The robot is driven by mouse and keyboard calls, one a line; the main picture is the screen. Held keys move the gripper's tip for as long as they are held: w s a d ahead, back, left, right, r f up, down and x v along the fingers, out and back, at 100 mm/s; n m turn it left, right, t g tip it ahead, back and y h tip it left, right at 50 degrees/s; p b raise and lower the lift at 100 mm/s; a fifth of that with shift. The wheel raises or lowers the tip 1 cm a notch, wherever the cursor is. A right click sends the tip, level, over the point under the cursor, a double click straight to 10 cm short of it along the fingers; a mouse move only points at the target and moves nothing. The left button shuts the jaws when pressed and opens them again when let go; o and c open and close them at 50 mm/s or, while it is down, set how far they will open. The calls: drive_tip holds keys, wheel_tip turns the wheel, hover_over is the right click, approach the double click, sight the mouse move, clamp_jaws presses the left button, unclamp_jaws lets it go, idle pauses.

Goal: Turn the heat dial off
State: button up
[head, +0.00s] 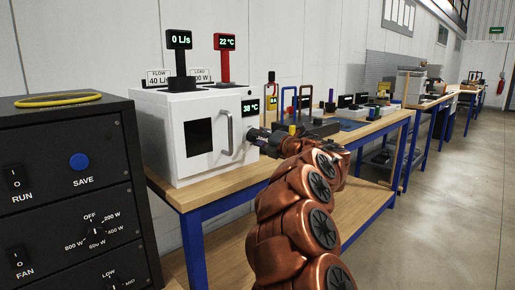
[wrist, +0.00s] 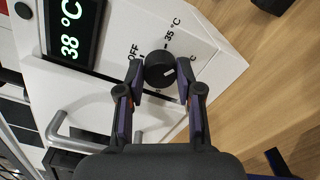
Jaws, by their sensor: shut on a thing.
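A round black dial (wrist: 157,62) sits on the white box (wrist: 225,58) in the wrist view, with OFF and 35 °C printed beside it. Another °C label is partly hidden by a finger. The dial's white mark points to the right, towards that hidden label and away from OFF. My gripper (wrist: 161,76) is shut on the dial, one finger on each side. In the head view my gripper (head: 262,138) is at the right side of the white box (head: 180,100), and the dial is hidden there. The display (wrist: 70,32) reads 38 °C.
A black panel (head: 75,200) at the left carries RUN and FAN switches, a SAVE button and a watt dial (head: 95,233). The box door's handle (head: 226,132) stands out beside my gripper. Several items stand on the wooden bench (head: 225,177) further right.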

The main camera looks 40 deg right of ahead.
drive_tip(key=n+b, duration=0.6)
drive_tip(key=shift+f+n, duration=0.25)
drive_tip(key=shift+n, duration=0.05)
drive_tip(key=n+b, duration=0.6)
drive_tip(key=b, duration=0.1)
drive_tip(key=n+b, duration=0.5)
drive_tip(key=shift+a+n, duration=0.1)
drive_tip(key=shift+n, duration=0.3)
drive_tip(key=n+b, duration=0.1)
drive_tip(key=n, duration=0.2)
drive_tip(key=shift+r, duration=0.2)
clamp_jaws()
unclamp_jaws()
drive_tip(key=shift+n+b, duration=0.55)
drive_tip(key=shift+n, duration=0.95)
drive_tip(key=o, duration=1.2)
drive_tip(key=shift+c, duration=0.2)
